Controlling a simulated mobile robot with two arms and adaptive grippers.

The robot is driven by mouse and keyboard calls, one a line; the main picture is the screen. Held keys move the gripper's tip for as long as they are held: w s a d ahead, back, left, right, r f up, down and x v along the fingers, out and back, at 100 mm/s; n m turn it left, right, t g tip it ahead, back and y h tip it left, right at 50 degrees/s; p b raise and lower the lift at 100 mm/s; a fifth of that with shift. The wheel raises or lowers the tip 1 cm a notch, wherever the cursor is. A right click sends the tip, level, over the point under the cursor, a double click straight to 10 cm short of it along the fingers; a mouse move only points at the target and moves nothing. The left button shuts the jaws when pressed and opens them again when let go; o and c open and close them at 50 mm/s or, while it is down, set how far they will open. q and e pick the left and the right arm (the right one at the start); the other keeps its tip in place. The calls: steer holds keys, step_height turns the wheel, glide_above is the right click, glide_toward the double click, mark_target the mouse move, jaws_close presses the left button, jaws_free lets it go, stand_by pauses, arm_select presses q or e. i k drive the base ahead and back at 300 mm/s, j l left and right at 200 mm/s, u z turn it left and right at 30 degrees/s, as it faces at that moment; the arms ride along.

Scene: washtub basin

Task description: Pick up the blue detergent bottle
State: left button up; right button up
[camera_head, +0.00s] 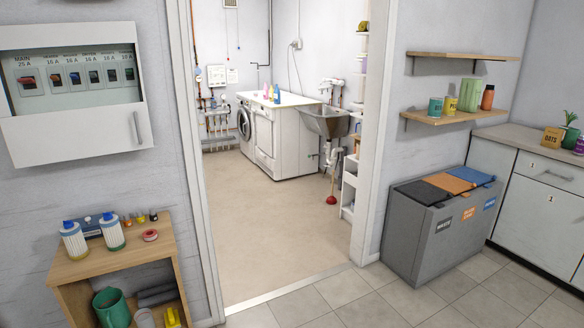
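A small blue bottle (277,94) stands upright on the white top of the washing machines (285,99), in the room beyond the doorway. A pink bottle (266,90) stands close to its left. They look tiny from here, so labels cannot be read. The blue bottle is near the end of the top beside the sink. Neither of my grippers shows in the head view.
The doorway (280,306) opens onto clear beige floor (275,220). A metal sink (328,121) and a red plunger (331,198) stand right of the machines. A wooden shelf unit (85,268) is left of the doorway; grey recycling bins (408,245) are right.

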mark_target(276, 93)
steer(key=i+z, duration=0.3)
steer(key=i, duration=2.2)
steer(key=i+j+u, duration=0.1)
steer(key=i+u, duration=0.15)
steer(key=i, duration=0.3)
steer(key=i+u, duration=0.25)
steer(key=i, duration=0.3)
steer(key=i+l+u, duration=0.1)
steer(key=i+u, duration=0.15)
steer(key=i, duration=0.35)
steer(key=i+l+u, duration=0.25)
steer(key=i, duration=0.3)
steer(key=i+j+u, duration=0.15)
steer(key=i, duration=1.9)
steer(key=i+l+u, duration=0.15)
steer(key=i, duration=1.85)
steer(key=i+u, duration=0.2)
steer(key=i, duration=0.4)
steer(key=i+u, duration=0.2)
steer(key=i, duration=0.35)
steer(key=i+l+u, duration=0.2)
steer(key=i, duration=0.4)
steer(key=i+j+z, duration=0.2)
steer(key=i, duration=0.15)
steer(key=i+j+z, duration=0.25)
steer(key=i, duration=0.15)
steer(key=z, duration=3.2)
